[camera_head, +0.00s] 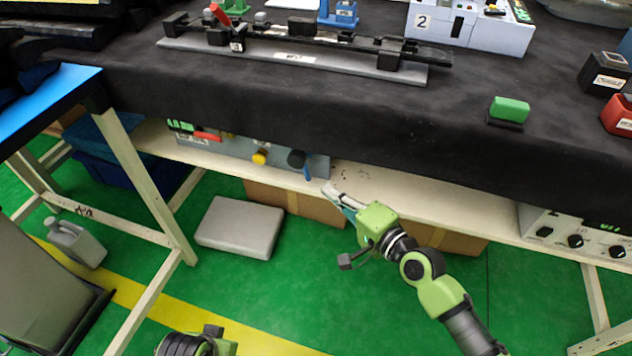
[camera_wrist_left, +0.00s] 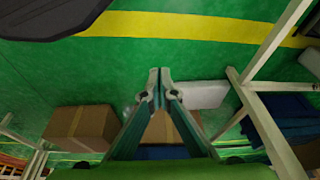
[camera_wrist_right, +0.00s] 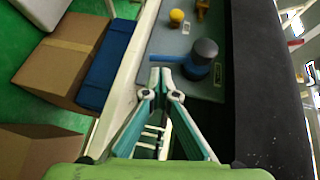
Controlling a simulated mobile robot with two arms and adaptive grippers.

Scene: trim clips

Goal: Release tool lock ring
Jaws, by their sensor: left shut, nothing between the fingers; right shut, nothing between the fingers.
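A grey control panel (camera_head: 228,148) stands on the white shelf under the table. On it are a yellow knob (camera_head: 260,157) and a dark round knob (camera_head: 296,159) with a blue lever (camera_head: 307,173). In the right wrist view the dark knob (camera_wrist_right: 205,51) and its blue part (camera_wrist_right: 193,70) lie just beyond the fingertips. I cannot tell which part is the lock ring. My right gripper (camera_head: 331,190) is shut and empty, close to the blue lever; a small gap or contact is unclear. My left gripper (camera_wrist_left: 159,76) is shut and empty over the green floor.
The black-covered table edge (camera_head: 330,118) overhangs the panel. Below the shelf are cardboard boxes (camera_head: 318,207) and a blue bin (camera_head: 118,172). A grey case (camera_head: 240,227) lies on the floor. A white table leg (camera_head: 145,185) stands at left. Floor in front is largely clear.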

